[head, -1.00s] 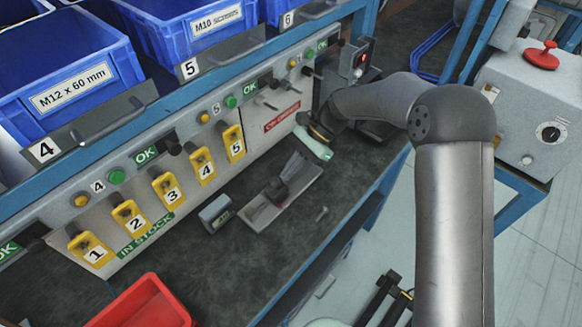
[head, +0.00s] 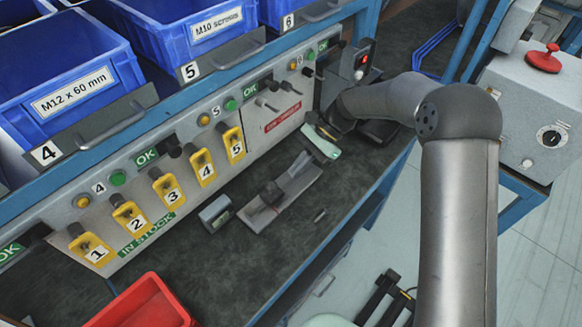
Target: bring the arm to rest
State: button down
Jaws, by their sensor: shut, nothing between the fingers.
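My arm comes up from the lower right, bends at a grey elbow and reaches left over the bench (head: 240,265). Its pale green hand hangs just in front of the panel, right of the yellow tags. My gripper (head: 299,168) shows small and dark below the hand, near the right end of a grey tray-like fixture (head: 258,218). It looks shut and empty. Its fingertips are too small to tell whether they clear the fixture. A black knob-like part (head: 271,193) sits on the fixture.
A small grey box (head: 215,213) stands left of the fixture, and a small dark piece (head: 320,215) lies to its right. A red bin (head: 150,300) is at the front left. Blue bins (head: 75,85) line the shelf above the panel (head: 285,105). A control box (head: 530,110) stands at right.

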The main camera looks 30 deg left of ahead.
jog(key=b+v, duration=0.1)
jog(key=v, duration=0.9)
